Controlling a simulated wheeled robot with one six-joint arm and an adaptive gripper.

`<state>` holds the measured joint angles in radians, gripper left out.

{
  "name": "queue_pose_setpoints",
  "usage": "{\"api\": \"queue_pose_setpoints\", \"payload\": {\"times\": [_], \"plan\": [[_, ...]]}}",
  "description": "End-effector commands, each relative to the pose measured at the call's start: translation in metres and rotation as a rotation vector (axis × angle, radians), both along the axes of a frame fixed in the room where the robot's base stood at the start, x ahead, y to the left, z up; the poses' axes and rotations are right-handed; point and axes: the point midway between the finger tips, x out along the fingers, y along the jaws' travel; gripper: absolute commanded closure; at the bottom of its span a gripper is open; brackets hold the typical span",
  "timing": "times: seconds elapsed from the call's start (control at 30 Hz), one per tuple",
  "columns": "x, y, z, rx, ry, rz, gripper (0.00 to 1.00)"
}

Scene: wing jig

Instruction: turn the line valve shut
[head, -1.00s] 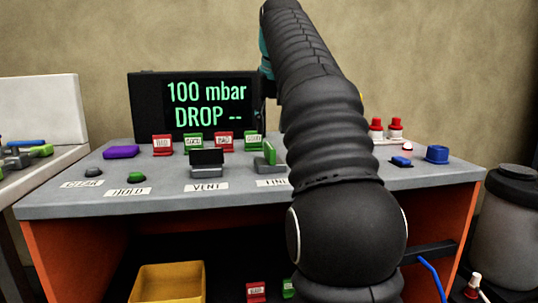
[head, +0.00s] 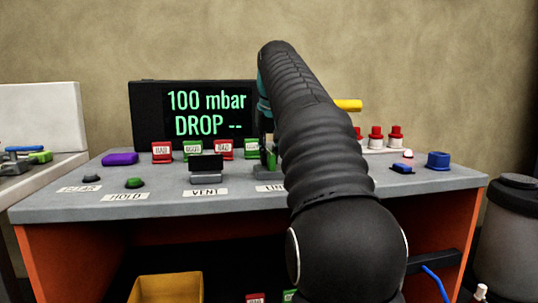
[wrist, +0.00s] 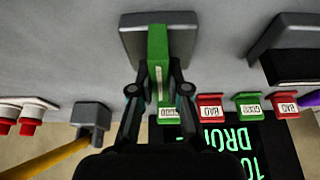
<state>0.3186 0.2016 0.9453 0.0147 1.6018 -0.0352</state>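The line valve has a green handle (wrist: 158,50) on a grey base (wrist: 185,40). In the head view its green handle (head: 269,160) stands behind the LINE label (head: 270,188), partly hidden by my arm. My gripper (wrist: 160,90) has one finger on each side of the green handle in the wrist view. Whether the fingertips are level with the handle in depth is hard to tell.
The VENT valve (head: 207,166) with a black handle stands left of the line valve. Red and green tags (head: 223,149) stand behind, before a display (head: 207,113) reading 100 mbar. A yellow lever (wrist: 48,157) and red-capped fittings (head: 376,137) lie to the head view's right.

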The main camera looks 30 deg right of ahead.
Motion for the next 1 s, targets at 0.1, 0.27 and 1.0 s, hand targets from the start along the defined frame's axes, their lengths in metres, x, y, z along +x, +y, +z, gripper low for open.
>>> {"api": "queue_pose_setpoints", "payload": {"times": [0.1,0.27,1.0], "plan": [[0.0001,0.0001,-0.0002,0.000,0.000,0.000,1.00],[0.0001,0.0002,0.0001,0.001,0.001,-0.004,1.00],[0.0007,0.0009,0.0029,-0.001,0.001,-0.476,1.00]]}}
